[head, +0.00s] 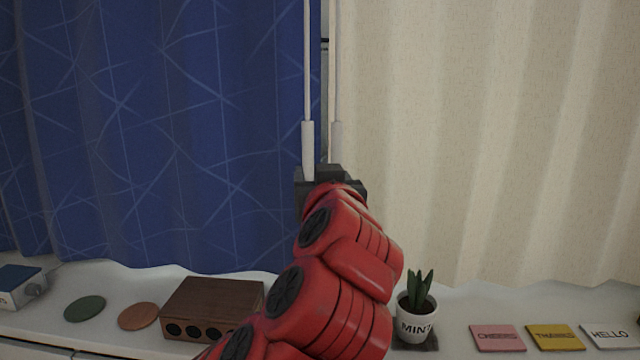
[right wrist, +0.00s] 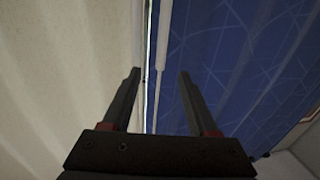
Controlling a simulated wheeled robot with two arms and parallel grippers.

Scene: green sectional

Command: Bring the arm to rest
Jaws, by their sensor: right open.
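My right arm (head: 330,270), red and jointed, reaches up through the middle of the head view. Its dark gripper (head: 328,174) is raised in front of the gap between two curtains. In the right wrist view the gripper (right wrist: 158,76) is open, its two black fingers apart with nothing clamped. A thin white rod (right wrist: 162,45) shows beyond and between the fingers; whether it touches them I cannot tell. In the head view two white rods (head: 307,150) hang down to the gripper. My left gripper is not in view.
A blue curtain (head: 170,130) hangs left and a cream curtain (head: 480,130) right. On the white ledge below stand a brown wooden box (head: 220,297), a potted plant (head: 415,315), a green coaster (head: 85,309), an orange coaster (head: 138,316) and a pink card (head: 497,338).

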